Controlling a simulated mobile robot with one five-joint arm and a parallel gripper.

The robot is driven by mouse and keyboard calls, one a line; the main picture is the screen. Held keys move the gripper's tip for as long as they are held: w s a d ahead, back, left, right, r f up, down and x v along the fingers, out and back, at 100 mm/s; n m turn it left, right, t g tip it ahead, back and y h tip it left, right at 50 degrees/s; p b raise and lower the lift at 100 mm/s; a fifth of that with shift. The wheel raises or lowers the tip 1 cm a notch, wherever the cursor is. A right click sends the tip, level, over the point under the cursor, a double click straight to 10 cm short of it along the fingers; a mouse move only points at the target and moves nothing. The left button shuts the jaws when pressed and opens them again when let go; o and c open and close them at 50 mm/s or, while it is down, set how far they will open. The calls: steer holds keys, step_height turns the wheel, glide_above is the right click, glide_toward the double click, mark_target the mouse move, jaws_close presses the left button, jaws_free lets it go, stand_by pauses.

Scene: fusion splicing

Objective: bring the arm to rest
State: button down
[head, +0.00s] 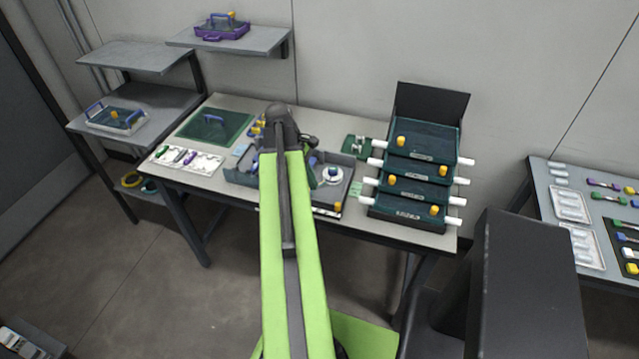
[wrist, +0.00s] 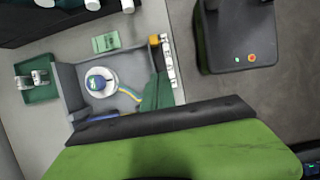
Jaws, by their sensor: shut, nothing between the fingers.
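My green and black arm reaches from the bottom of the head view up over the workbench (head: 340,122). Its dark end covers part of the bench. My gripper (head: 312,176) shows only in part, beside the arm's far end and above the grey work tray (head: 240,178). It is shut and holds nothing that I can see. The fingertips are not clear in either view. In the wrist view, a green and black part of my arm fills the bottom, and the grey tray (wrist: 68,78) holds a white round spool (wrist: 103,82) with a blue centre.
A stack of dark trays (head: 415,172) with white side handles and yellow knobs stands right of the work tray. A green mat (head: 205,127) and a white tray of small parts (head: 200,163) lie left. Shelves (head: 140,56) stand far left, and another table (head: 565,180) stands right.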

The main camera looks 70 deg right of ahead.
steer(key=p+v, duration=0.1)
steer(key=v, duration=0.1)
steer(key=p+v, duration=0.1)
steer(key=shift+w+r, duration=0.25)
steer(key=shift+w, duration=0.2)
